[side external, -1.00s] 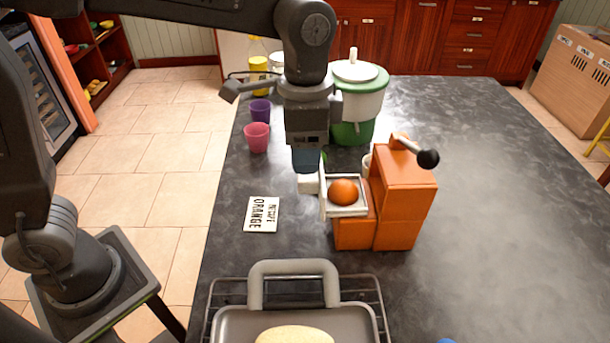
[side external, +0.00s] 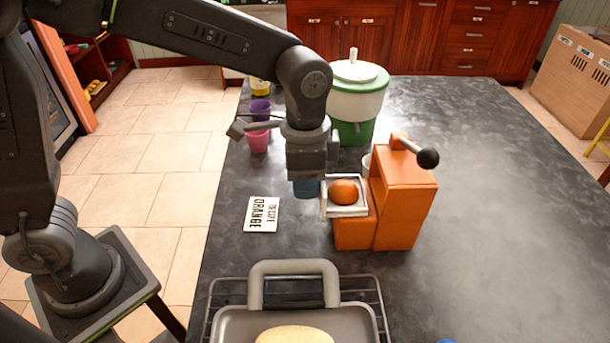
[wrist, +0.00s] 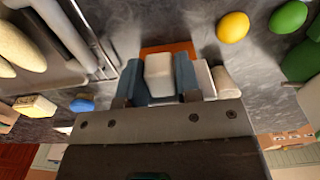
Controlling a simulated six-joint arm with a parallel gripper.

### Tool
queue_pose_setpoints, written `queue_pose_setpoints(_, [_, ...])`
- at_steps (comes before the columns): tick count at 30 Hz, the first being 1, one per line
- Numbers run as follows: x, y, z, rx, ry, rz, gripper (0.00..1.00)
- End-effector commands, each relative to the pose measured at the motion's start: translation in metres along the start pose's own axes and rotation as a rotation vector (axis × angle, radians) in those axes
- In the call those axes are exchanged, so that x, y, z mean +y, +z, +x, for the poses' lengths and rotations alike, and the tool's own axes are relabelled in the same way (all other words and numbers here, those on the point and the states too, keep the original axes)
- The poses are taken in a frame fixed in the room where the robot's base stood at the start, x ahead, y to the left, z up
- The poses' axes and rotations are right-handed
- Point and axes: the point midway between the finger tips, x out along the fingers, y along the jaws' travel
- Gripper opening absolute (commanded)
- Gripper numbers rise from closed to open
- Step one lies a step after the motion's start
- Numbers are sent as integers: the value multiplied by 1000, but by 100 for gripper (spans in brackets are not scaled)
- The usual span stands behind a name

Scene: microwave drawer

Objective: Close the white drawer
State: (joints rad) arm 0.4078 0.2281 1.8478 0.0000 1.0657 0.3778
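The white drawer (side external: 345,212) sticks out from the left side of the orange machine (side external: 405,200), with an orange (side external: 344,191) lying in it. My gripper (side external: 306,188) points down just left of the drawer's front. In the wrist view, its two blue-grey fingers (wrist: 160,78) stand on either side of a white block (wrist: 158,70), which looks like the drawer's handle. I cannot tell whether the fingers press on it. In the side view the gripper hides this block.
A white card (side external: 262,214) lies left of the drawer. A green and white canister (side external: 357,104) and cups (side external: 258,140) stand behind my gripper. A grey tray (side external: 230,325) on a rack is in front. The counter right of the machine is clear.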

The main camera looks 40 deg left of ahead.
Motion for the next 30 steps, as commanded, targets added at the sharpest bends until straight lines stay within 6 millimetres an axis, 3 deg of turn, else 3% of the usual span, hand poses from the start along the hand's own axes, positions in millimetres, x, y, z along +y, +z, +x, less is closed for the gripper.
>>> queue_pose_setpoints(9, [0, 0, 0, 0, 0, 0, 1])
queue_pose_setpoints(17, [0, -2, 0, 0, 0, 0, 0])
queue_pose_setpoints(20, [0, -12, 0, -1, 1, 1, 0])
queue_pose_setpoints(30, [-1, -74, -1, 2, -1, 1, 0])
